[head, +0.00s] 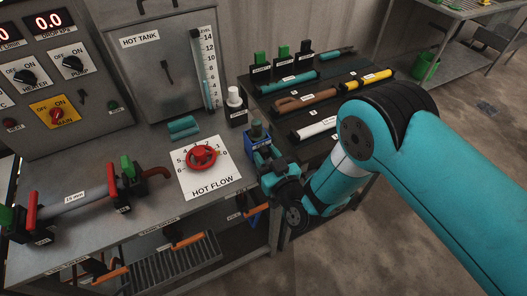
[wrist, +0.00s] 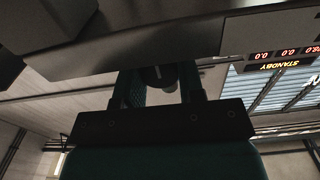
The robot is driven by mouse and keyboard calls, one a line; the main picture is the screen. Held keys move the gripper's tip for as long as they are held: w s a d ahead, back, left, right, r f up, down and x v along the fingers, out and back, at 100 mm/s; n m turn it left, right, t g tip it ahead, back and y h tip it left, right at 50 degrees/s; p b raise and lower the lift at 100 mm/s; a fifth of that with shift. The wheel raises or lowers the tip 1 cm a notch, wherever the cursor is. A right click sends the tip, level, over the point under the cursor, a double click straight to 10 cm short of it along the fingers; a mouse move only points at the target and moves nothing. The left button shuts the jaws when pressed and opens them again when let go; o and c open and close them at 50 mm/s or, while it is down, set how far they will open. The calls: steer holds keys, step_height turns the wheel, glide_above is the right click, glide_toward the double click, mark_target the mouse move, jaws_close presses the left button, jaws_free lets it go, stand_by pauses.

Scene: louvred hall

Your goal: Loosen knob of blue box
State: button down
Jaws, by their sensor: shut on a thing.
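The small blue box (head: 250,144) stands near the right front corner of the grey bench in the head view, with a dark upright piece on its top and a white label. My gripper (head: 268,163) is right at the front of the box, pointing towards it. In the wrist view my gripper's fingers (wrist: 160,88) are shut on a dark, rounded knob (wrist: 158,76) between them. The gripper hides most of the knob and part of the box in the head view.
A red handwheel (head: 202,157) on the white hot flow plate (head: 219,184) is left of the gripper. A black and white bottle (head: 236,108) stands behind the box. A dark rack (head: 275,114) with several coloured tubes lies behind. Open floor (head: 400,225) is at right.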

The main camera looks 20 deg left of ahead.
steer(key=c, duration=0.6)
jaws_free()
steer(key=shift+c, duration=0.2)
steer(key=shift+s+d+f, duration=0.1)
steer(key=shift+s+d, duration=0.2)
steer(key=v, duration=0.6)
steer(key=shift+s+d, duration=0.1)
